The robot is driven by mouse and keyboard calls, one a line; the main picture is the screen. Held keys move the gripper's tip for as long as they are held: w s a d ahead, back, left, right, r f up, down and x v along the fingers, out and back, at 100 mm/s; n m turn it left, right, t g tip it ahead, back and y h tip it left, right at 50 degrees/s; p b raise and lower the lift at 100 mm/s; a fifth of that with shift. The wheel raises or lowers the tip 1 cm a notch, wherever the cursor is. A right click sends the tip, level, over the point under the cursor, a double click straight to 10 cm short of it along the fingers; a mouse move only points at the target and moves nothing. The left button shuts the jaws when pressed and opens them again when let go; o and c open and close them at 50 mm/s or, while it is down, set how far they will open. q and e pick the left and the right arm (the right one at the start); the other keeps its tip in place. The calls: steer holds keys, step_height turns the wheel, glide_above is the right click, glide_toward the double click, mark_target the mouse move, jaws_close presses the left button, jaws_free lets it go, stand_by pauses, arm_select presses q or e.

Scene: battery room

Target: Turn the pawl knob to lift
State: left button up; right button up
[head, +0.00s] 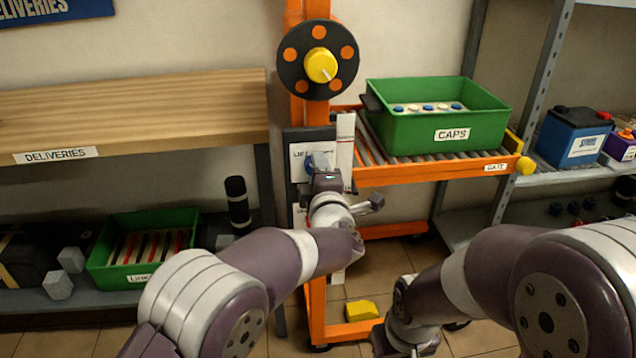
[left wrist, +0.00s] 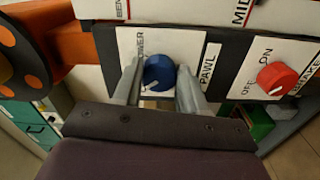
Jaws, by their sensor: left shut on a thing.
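The blue pawl knob (left wrist: 158,72) sits on a white plate (left wrist: 190,48) marked PAWL, with the LOWER label partly covered. In the head view the knob (head: 316,160) shows as a small blue patch on the orange stand's panel. My left gripper (left wrist: 160,78) has one finger on each side of the knob and is shut on it; in the head view the gripper (head: 322,172) hides most of the knob. I cannot make out the knob's pointer. My right gripper (head: 402,342) hangs low at the bottom of the head view, its jaws unclear.
A red brake knob (left wrist: 276,78) with OFF and ON marks is beside the pawl plate. An orange-dotted handwheel (head: 290,78) with a yellow hub is above the panel. A green CAPS crate (head: 485,128) sits on the roller platform at right. The wooden DELIVERIES shelf (head: 150,115) stands left.

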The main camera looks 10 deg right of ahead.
arm_select(q)
steer(key=shift+f+n+b, duration=0.1)
steer(key=shift+n+b, duration=0.55)
steer(key=shift+n, duration=0.15)
steer(key=o, duration=1.1)
steer(key=shift+c, duration=0.2)
steer(key=s+p, duration=0.2)
steer(key=s, duration=1)
steer(key=shift+s, duration=0.4)
